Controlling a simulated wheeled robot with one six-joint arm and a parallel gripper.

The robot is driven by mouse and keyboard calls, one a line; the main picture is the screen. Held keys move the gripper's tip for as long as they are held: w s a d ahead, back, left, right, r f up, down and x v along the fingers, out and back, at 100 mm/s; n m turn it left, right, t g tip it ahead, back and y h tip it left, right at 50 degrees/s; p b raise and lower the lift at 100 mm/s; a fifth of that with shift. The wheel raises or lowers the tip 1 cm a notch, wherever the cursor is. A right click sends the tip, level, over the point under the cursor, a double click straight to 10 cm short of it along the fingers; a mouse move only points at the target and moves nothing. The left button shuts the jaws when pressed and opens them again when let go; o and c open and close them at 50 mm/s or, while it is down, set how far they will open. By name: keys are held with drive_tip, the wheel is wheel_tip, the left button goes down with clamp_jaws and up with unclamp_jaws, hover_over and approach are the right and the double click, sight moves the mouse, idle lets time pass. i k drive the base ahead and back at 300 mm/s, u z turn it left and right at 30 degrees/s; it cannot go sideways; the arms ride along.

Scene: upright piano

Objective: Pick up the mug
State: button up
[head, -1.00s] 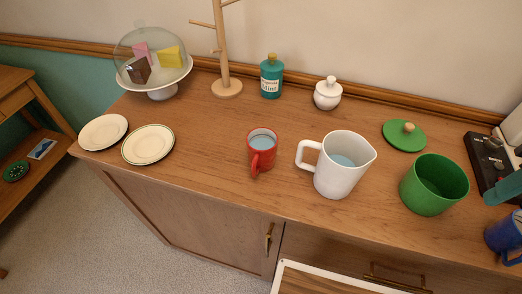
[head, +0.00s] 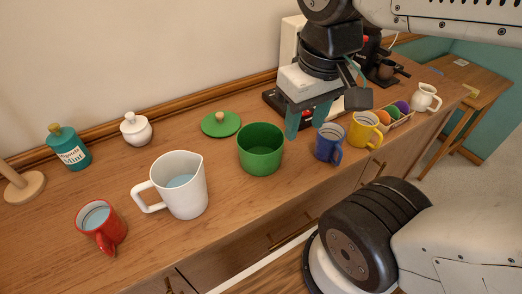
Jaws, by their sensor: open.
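Three mugs are on the wooden sideboard (head: 45,235) in the head view. A red mug (head: 110,233) with pale blue liquid is at the front left. A blue mug (head: 327,146) stands right of the middle, and a yellow mug (head: 362,129) is just right of it. All are upright. My gripper (head: 305,121) has teal fingers, spread apart and pointing down with nothing between them. It is left of the blue mug and right of the green pot, over the sideboard; its exact height is hard to tell.
A white pitcher (head: 188,197) with pale blue liquid stands right of the red mug. A green pot (head: 260,158) and green lid (head: 221,124) are in the middle. A mint bottle (head: 71,153) and white lidded jar (head: 136,130) stand behind. A cream jug (head: 424,99) is far right.

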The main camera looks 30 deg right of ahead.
sight(97, 220)
drive_tip(key=z, duration=0.05)
drive_tip(key=k, duration=0.5)
drive_tip(key=z, duration=2.15)
drive_tip(key=k, duration=0.45)
drive_tip(key=u, duration=2.8)
